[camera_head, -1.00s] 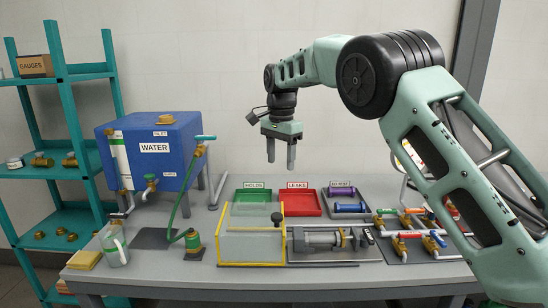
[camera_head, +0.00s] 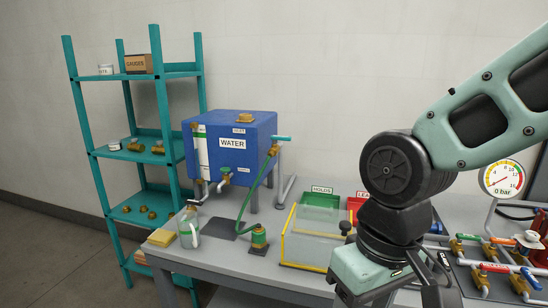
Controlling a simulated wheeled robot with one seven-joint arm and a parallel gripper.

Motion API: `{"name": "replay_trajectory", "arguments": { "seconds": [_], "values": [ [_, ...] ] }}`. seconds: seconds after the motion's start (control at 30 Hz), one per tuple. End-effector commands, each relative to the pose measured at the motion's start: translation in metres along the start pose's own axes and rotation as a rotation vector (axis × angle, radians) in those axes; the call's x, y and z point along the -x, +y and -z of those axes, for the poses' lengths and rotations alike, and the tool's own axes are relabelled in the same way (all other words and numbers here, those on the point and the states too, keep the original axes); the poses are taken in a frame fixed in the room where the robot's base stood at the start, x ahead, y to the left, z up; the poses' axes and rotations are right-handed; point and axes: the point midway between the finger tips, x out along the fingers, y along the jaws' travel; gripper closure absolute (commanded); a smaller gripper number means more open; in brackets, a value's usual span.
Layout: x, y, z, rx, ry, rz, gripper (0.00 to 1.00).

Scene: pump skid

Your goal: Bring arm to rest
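My arm is bent over the right part of the bench (camera_head: 225,258). My gripper (camera_head: 368,272) hangs at the bottom edge, in front of the bench's right half. Its pale green body shows, but its fingertips are cut off by the frame, so I cannot see whether it is open or what is between the fingers. My wrist and forearm hide part of the bench behind them.
A blue water tank (camera_head: 258,160) stands at the back left. A clear yellow-edged box (camera_head: 310,245), a green tray (camera_head: 321,199) and a partly hidden red tray (camera_head: 356,202) are behind my wrist. Valves (camera_head: 490,268) and a gauge (camera_head: 502,179) are at right. A teal shelf (camera_head: 160,109) stands left.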

Motion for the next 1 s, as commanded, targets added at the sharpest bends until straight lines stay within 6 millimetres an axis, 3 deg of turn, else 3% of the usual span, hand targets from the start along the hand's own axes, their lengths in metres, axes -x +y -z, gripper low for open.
{"name": "replay_trajectory", "arguments": {
  "seconds": [0.03, 0.1, 0.23, 1.0],
  "values": [
    [-0.006, -0.001, -0.022, 0.07, 0.0, -0.015, 0.44],
    [-0.014, -0.001, -0.044, 0.15, 0.0, -0.032, 0.44],
    [-0.022, 0.001, -0.066, 0.232, 0.0, -0.05, 0.44],
    [-0.023, 0.001, -0.07, 0.245, -0.003, -0.052, 0.44]
  ]
}}
